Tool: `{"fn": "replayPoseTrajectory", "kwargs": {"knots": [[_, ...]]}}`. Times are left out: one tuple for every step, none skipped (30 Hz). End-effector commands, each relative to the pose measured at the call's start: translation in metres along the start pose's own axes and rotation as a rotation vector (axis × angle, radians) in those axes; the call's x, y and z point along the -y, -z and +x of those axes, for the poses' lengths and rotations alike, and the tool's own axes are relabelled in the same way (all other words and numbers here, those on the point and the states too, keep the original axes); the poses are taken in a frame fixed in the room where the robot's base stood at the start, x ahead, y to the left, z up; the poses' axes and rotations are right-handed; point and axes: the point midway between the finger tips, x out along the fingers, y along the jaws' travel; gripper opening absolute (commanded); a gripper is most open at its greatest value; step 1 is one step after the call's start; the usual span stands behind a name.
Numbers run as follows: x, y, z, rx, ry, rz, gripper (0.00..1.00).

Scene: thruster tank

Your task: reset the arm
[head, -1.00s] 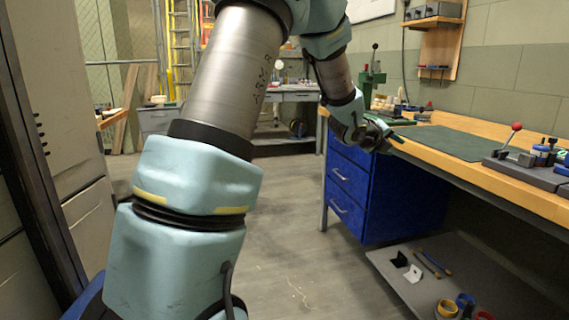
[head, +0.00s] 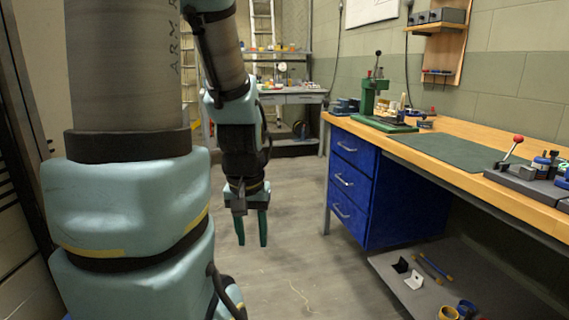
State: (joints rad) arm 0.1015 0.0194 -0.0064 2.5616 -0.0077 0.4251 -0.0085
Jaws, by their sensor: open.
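My gripper (head: 251,228) hangs below my arm's wrist, pointing down over the open floor. It is to the left of the blue drawer cabinet. Its two green fingers are apart and nothing is between them. My arm (head: 130,180) fills the left part of the view.
A wooden workbench (head: 481,197) with a dark green mat (head: 447,149) runs along the right wall. A green press (head: 376,100) stands at its far end, above the blue drawers (head: 350,180). A low grey shelf (head: 400,292) holds small parts.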

Motion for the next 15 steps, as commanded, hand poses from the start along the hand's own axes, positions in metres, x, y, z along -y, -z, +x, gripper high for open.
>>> {"fn": "replayPoseTrajectory", "kwargs": {"knots": [[0.000,0.003,-0.022,-0.001,0.000,0.002,0.43],[0.000,0.004,-0.029,-0.001,0.000,0.002,0.43],[0.000,0.006,-0.039,-0.001,0.000,0.003,0.43],[0.000,0.007,-0.046,-0.002,0.000,0.003,0.43],[0.000,0.008,-0.054,-0.002,0.000,0.004,0.43],[-0.001,0.010,-0.066,-0.002,0.000,0.004,0.43],[-0.001,0.011,-0.075,-0.002,0.001,0.005,0.43],[-0.001,0.012,-0.084,-0.002,0.001,0.005,0.43],[-0.001,0.014,-0.096,-0.003,0.001,0.005,0.43],[-0.001,0.015,-0.103,-0.003,0.001,0.005,0.43],[-0.001,0.016,-0.111,-0.003,0.001,0.006,0.43],[-0.001,0.017,-0.119,-0.003,0.001,0.006,0.43],[-0.001,0.018,-0.124,-0.003,0.001,0.006,0.43],[-0.001,0.019,-0.128,-0.003,0.001,0.006,0.43],[-0.001,0.019,-0.133,-0.003,0.001,0.006,0.43]]}}
